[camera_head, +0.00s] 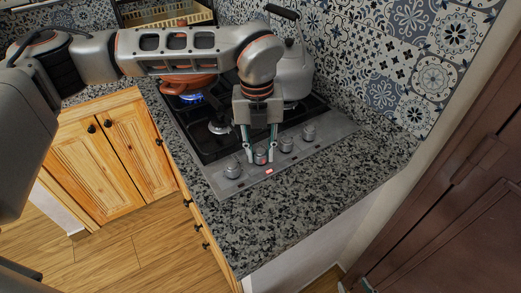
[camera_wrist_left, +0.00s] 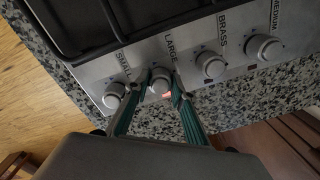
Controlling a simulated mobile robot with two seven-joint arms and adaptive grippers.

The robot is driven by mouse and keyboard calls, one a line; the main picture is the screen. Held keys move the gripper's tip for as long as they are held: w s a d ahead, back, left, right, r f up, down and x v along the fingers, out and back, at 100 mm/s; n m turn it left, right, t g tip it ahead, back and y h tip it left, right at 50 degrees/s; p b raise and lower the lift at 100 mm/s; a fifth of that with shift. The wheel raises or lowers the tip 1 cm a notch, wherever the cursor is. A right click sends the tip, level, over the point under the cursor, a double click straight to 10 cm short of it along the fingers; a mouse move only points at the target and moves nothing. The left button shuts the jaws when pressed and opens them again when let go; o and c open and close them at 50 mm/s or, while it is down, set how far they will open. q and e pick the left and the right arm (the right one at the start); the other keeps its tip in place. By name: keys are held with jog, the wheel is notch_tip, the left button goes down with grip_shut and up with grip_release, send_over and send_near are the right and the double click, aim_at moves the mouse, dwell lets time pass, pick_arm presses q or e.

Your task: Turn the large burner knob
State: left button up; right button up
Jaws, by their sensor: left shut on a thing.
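The large burner knob (camera_head: 261,157) is a round grey metal knob, second from the left on the stove's front panel. In the left wrist view the knob (camera_wrist_left: 160,83) sits under the "LARGE" label. My left gripper (camera_head: 262,155) reaches down from above with one finger on each side of this knob, shut on it. The fingers (camera_wrist_left: 161,88) also show in the left wrist view, with a small red light beside them.
The small knob (camera_wrist_left: 114,95) is left of it; the brass (camera_wrist_left: 210,65) and medium (camera_wrist_left: 264,47) knobs are right. An orange pan (camera_head: 186,84) sits over a blue flame (camera_head: 192,97). A kettle (camera_head: 294,75) stands behind my gripper. The granite counter (camera_head: 300,195) in front is clear.

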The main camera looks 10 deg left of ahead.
aim_at(258, 151)
pick_arm(q)
jog(key=shift+w+r, duration=0.1)
dwell(0.3)
jog(key=o, duration=1.1)
notch_tip(258, 151, up, 12)
jog(key=shift+a, duration=0.2)
